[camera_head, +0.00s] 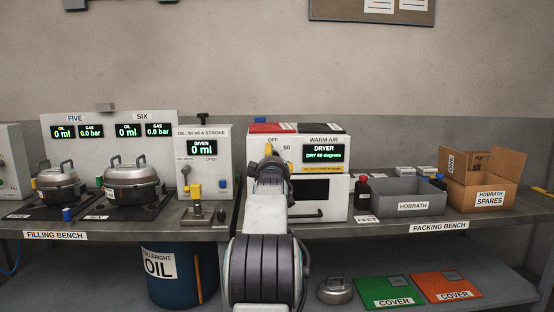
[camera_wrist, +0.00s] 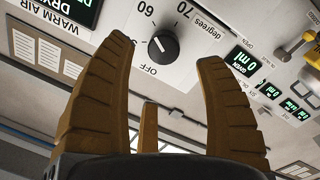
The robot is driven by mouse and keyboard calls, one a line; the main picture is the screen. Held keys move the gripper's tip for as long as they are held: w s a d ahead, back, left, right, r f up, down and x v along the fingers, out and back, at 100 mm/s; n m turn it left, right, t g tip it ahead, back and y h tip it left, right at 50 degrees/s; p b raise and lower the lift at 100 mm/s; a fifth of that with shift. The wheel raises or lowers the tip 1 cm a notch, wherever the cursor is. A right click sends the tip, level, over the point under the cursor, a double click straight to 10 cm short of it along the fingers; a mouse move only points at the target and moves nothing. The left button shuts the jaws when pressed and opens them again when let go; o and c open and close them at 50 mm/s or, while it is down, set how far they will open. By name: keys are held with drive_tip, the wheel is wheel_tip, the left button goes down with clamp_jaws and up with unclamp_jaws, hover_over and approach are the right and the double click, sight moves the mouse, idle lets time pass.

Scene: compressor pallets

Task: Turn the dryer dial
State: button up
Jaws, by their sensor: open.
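The dryer (camera_head: 336,190) is a white box on the bench, labelled WARM AIR, and its display (camera_head: 323,152) reads "DRY 60 degrees". In the wrist view its dial (camera_wrist: 163,46) is a round black knob with a light mark, ringed by OFF, 60 and 70 labels. The mark seems to point towards 60. My gripper (camera_wrist: 165,52) is open and empty, its brown fingers spread on either side of the dial in that view; I cannot tell whether they touch it. In the head view my arm hides the dial, and the gripper (camera_head: 270,153) is at the dryer's upper left front.
Left of the dryer stands the oil stroke unit (camera_head: 217,150) with a lever. Two pots, one of them a pot (camera_head: 131,185), sit further left. A grey HOBRATH bin (camera_head: 405,205) and an open cardboard box (camera_head: 478,190) stand to the right. A small dark bottle (camera_head: 362,190) is close beside the dryer.

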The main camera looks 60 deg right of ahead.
drive_tip(key=shift+w+d+f+n+p, duration=0.1)
drive_tip(key=shift+w+d+n+p, duration=0.45)
drive_tip(key=shift+d+n, duration=0.4)
drive_tip(key=shift+w+d+f+n+p, duration=0.1)
drive_tip(key=shift+w+d+n+p, duration=0.45)
drive_tip(key=shift+d, duration=0.65)
drive_tip(key=shift+w+d+f+n+p, duration=0.1)
drive_tip(key=shift+w+d+n+p, duration=0.2)
drive_tip(key=shift+w+d+n, duration=0.55)
drive_tip(key=shift+s+d, duration=0.15)
drive_tip(key=shift+d, duration=0.05)
drive_tip(key=shift+c, duration=0.4)
drive_tip(key=c, duration=1.1)
